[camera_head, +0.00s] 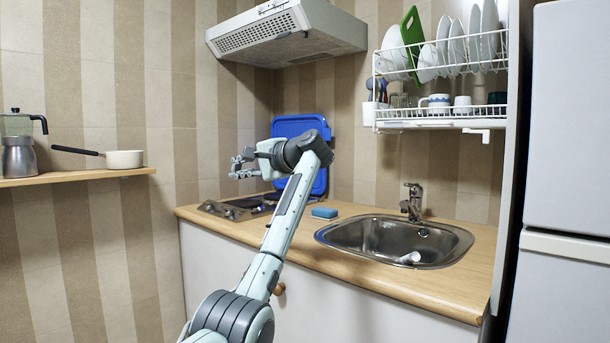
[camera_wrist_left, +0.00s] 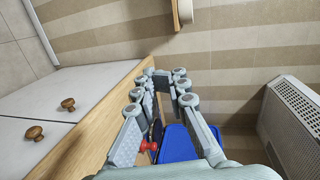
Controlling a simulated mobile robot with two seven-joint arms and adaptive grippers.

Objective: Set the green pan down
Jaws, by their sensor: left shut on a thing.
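No green pan can be made out in either view. My left gripper (camera_head: 237,166) is above the hob (camera_head: 232,209), in front of an upright blue panel (camera_head: 300,124). In the left wrist view its fingers (camera_wrist_left: 165,78) are closed in, but what they grip cannot be made out. The blue panel also shows in the left wrist view (camera_wrist_left: 178,145), beyond the fingers. A small red knob-like thing (camera_wrist_left: 149,146) shows beside the left finger. My forearm hides part of the hob. My right gripper is in neither view.
A cream pan (camera_head: 124,159) with a dark handle and a moka pot (camera_head: 18,155) stand on the wall shelf (camera_head: 80,176). A blue sponge (camera_head: 324,213) lies beside the sink (camera_head: 380,238). The range hood (camera_head: 285,38) hangs above. The dish rack (camera_head: 440,60) is at right.

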